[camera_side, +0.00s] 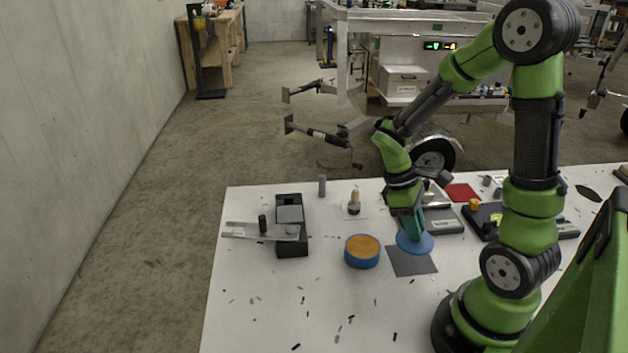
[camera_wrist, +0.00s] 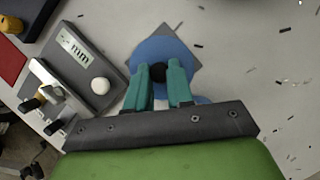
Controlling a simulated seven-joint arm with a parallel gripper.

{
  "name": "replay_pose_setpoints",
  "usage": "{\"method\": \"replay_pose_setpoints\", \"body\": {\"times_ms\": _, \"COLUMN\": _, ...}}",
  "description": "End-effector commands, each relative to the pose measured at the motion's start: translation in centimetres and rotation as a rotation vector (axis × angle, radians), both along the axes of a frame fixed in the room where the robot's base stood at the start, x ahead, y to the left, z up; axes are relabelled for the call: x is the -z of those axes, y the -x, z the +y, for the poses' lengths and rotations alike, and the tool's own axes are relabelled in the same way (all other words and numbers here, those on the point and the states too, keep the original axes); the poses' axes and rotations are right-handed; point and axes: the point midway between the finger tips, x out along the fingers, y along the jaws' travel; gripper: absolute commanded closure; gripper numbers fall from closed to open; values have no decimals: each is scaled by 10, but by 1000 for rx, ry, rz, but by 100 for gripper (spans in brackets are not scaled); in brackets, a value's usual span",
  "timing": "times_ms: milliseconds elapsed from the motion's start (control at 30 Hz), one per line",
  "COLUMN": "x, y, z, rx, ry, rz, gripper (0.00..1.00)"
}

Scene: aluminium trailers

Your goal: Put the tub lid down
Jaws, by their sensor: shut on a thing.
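The tub lid (camera_side: 427,243) is a flat blue disc with a dark knob in the middle. My gripper (camera_side: 414,236) points down over it, and its teal fingers are shut on the knob. In the wrist view the lid (camera_wrist: 160,52) lies beyond the fingertips of my gripper (camera_wrist: 159,74), with the black knob between them. The lid is over or near the far edge of a dark grey square mat (camera_side: 411,262); whether it touches anything below I cannot tell. The blue tub (camera_side: 362,258) with an orange-brown top face stands to the left of the lid, apart from it.
A black box with a metal bar (camera_side: 260,231) stands at the left. A brush-like item (camera_side: 354,203) and a grey cylinder (camera_side: 322,186) stand behind the tub. A grey device with a white knob (camera_wrist: 76,63) lies close to the lid. Dark scraps litter the clear front of the white table (camera_side: 250,310).

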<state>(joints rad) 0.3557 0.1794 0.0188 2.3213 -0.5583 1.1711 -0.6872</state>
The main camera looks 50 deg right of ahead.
Motion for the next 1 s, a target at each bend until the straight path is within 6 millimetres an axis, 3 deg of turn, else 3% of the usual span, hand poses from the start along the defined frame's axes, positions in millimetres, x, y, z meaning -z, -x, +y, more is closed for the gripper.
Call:
{"method": "replay_pose_setpoints", "body": {"times_ms": 333, "x": 41, "y": 1, "z": 0, "rx": -1, "ry": -1, "rz": 2, "gripper": 100}}
{"method": "replay_pose_setpoints", "body": {"times_ms": 933, "x": 53, "y": 0, "z": 0, "rx": -1, "ry": 0, "rz": 0, "gripper": 100}}
{"method": "replay_pose_setpoints", "body": {"times_ms": 967, "x": 53, "y": 0, "z": 0, "rx": -1, "ry": -1, "rz": -1, "gripper": 77}}
{"method": "replay_pose_setpoints", "body": {"times_ms": 1000, "x": 53, "y": 0, "z": 0, "rx": -1, "ry": -1, "rz": -1, "gripper": 71}}
